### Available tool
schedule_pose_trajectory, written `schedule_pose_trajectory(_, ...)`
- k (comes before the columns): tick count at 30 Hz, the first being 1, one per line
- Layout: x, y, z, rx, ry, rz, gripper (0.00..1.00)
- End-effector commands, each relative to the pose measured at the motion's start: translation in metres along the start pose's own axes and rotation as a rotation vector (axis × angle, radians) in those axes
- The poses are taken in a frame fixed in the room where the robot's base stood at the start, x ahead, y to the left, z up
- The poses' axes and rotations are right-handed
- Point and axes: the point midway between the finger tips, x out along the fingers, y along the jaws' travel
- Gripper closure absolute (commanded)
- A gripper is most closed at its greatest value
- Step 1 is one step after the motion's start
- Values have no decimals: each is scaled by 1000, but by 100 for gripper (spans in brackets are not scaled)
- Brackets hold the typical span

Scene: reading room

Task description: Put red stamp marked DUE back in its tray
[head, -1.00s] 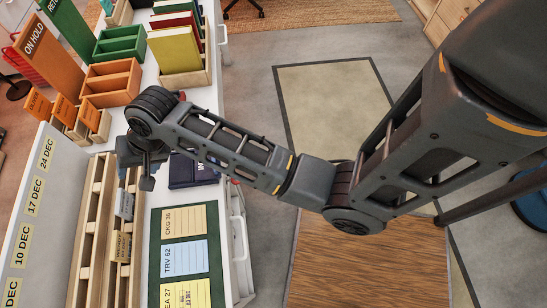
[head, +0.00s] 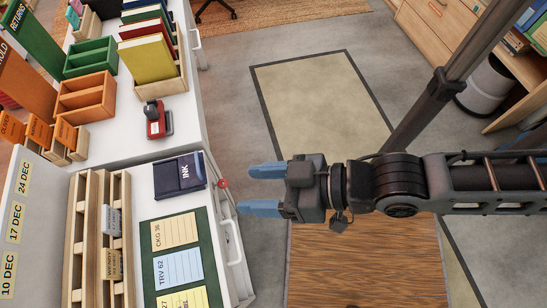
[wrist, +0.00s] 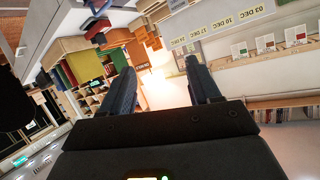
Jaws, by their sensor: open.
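A small red stamp-like object (head: 158,130) with a dark grey handle stands on the white counter (head: 120,150), in front of the yellow book; I cannot read a DUE mark on it. A dark blue ink pad box (head: 178,178) lies nearer on the counter. I cannot tell which holder is the stamp's tray. My gripper (head: 250,189) has two blue fingers spread apart with nothing between them. It is right of the counter's edge, over the floor side, away from the red object.
A wooden slotted rack (head: 76,240) with cards and a green mat (head: 212,262) with label cards lie on the near counter. Orange (head: 86,98) and green (head: 90,57) holders and a book rack (head: 178,84) stand farther back.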

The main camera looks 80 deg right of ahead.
Motion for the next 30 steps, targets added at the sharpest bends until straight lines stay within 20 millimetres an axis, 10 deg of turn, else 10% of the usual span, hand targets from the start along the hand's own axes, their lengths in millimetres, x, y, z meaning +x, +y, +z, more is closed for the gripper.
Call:
schedule_pose_trajectory(9, -56, 8, -45, -222, 106, -47, 38)
schedule_pose_trajectory(30, -57, 8, -46, -226, 110, -48, 38)
